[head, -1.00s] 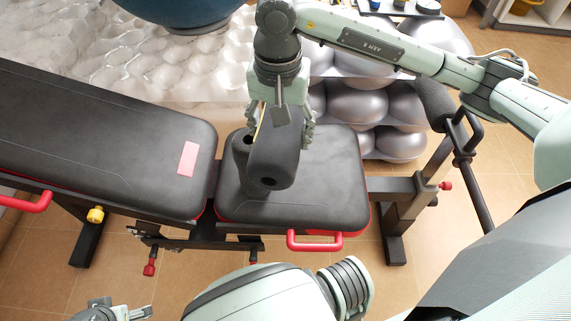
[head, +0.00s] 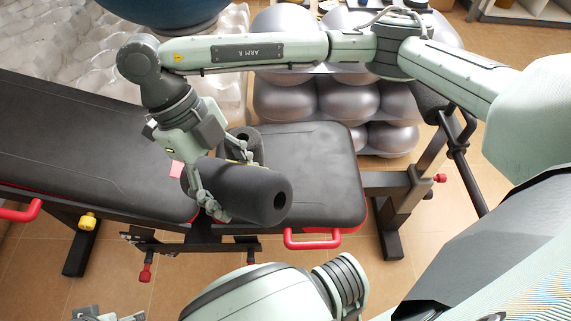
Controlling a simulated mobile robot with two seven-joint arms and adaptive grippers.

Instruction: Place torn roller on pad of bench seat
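The bench seat pad (head: 320,170) is black with a red rim, to the right of the sloped backrest. My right gripper (head: 228,186) is shut on a dark foam roller (head: 250,190), holding it tilted on its side over the pad's left end, with its holed end facing right. Whether it touches the pad I cannot tell. A second dark roller (head: 245,138) shows behind it, hole upward, partly hidden. A small yellowish patch shows between the two; I cannot tell which roller is torn. My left gripper (head: 108,315) is cut off at the bottom left edge.
A red handle (head: 312,240) is at the seat's front. Silver balls (head: 345,98) are stacked behind the bench. A post with a foam roll stands at the right. The pad's right half is clear.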

